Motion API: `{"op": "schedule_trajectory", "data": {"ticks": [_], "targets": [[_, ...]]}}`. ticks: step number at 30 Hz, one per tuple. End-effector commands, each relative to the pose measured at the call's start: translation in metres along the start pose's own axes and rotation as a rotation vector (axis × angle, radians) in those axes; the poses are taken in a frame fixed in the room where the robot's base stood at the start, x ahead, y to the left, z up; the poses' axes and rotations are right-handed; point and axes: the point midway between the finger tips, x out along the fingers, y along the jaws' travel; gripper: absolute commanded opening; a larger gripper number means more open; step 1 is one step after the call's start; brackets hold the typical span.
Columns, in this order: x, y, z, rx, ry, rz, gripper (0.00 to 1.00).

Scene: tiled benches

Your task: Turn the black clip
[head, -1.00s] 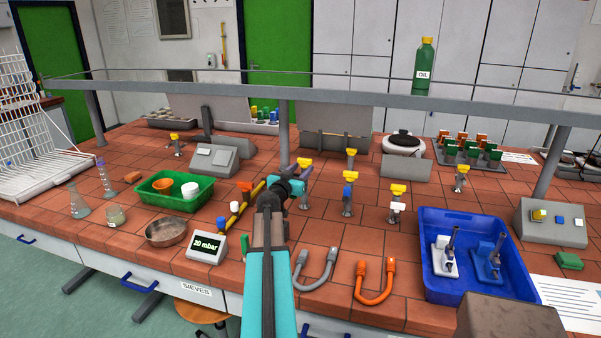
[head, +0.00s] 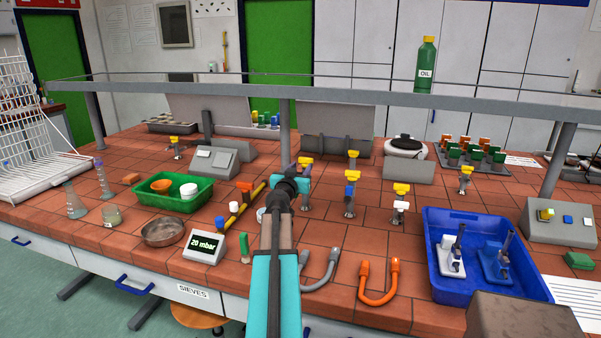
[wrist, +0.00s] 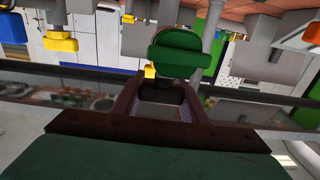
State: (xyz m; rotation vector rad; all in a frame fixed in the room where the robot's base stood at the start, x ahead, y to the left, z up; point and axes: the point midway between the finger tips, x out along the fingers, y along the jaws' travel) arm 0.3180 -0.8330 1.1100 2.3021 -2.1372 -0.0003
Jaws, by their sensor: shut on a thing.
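My gripper (head: 303,180) is at the middle of the bench in the head view, close to a tap with a yellow handle (head: 306,160). In the wrist view its two brown fingers (wrist: 163,100) are shut on a small dark thing, which I take for the black clip (wrist: 164,83). Most of the clip is hidden by the fingers, and in the head view my arm hides it. A rounded green piece (wrist: 180,52) is just beyond the fingertips in the wrist view. The clip's turn angle cannot be told.
Several taps with yellow handles stand around, one with a blue part (head: 350,190). An orange hose (head: 378,296) and a grey hose (head: 322,278) lie in front. A blue tray (head: 432,275) is right, a green tray (head: 180,204) left. A shelf rail (head: 390,97) crosses behind.

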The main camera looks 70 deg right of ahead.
Motion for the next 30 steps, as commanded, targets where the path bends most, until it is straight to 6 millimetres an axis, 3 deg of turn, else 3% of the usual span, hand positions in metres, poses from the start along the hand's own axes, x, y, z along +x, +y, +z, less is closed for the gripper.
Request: {"op": "schedule_trajectory", "data": {"ticks": [4,5,8,20,30], "targets": [[0.0,0.001,0.001,-0.001,-0.001,0.002,0.17],[0.0,0.001,0.001,-0.001,-0.001,0.002,0.42],[0.0,0.001,0.001,-0.001,-0.001,0.002,0.58],[-0.002,0.0,0.0,0.0,0.0,0.001,0.58],[-0.024,0.0,0.001,0.001,0.0,0.001,0.58]]}}
